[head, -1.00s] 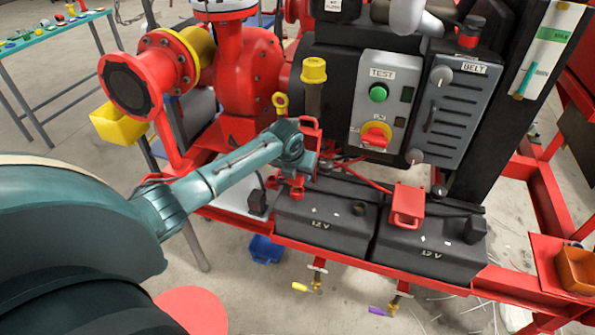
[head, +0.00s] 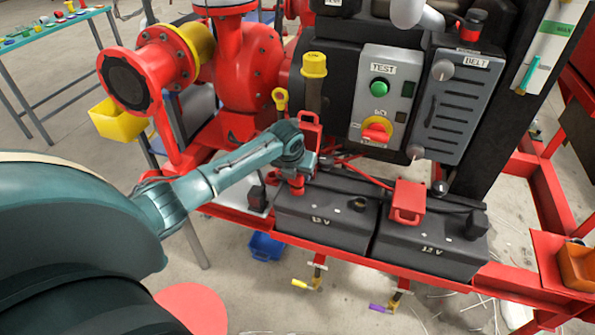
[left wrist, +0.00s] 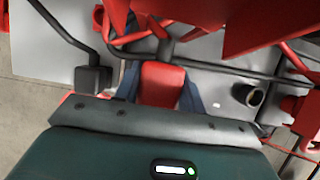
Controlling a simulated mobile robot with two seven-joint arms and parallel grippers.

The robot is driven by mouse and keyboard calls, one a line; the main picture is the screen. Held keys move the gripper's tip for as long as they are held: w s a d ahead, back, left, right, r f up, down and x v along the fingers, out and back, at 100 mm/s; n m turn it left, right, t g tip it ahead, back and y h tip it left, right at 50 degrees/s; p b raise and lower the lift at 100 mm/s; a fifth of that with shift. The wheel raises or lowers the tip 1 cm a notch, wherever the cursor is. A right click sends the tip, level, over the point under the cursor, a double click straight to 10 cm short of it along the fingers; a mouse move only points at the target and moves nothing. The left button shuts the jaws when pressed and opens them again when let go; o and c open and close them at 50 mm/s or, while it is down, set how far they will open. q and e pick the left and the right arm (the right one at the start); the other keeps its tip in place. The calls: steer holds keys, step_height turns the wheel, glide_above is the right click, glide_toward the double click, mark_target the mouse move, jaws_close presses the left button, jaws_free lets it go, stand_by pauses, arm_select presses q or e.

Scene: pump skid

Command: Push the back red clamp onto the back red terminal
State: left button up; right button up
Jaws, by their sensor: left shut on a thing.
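My left gripper (head: 298,176) is over the back left corner of the left battery (head: 325,218), pointing down. It is shut on the red clamp (head: 297,188), whose lower part shows just under the fingers. In the left wrist view the red clamp (left wrist: 162,84) sits between the two dark fingers of the gripper (left wrist: 160,92). The red terminal beneath is hidden by clamp and gripper, so I cannot tell how far the clamp sits on it. My right gripper is not in view.
A raised red cover (head: 310,128) stands right behind the gripper. Another red cover (head: 407,202) is on the right battery (head: 430,250). Dark cables run behind the batteries. A grey control box (head: 385,100) rises behind them, and a red frame rail (head: 350,262) runs in front.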

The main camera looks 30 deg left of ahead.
arm_select(q)
steer(key=shift+f+b, duration=0.5)
steer(key=shift+f, duration=0.4)
steer(key=o, duration=1.2)
steer(key=shift+o, duration=0.2)
steer(key=v, duration=1.3)
steer(key=shift+p, duration=0.3)
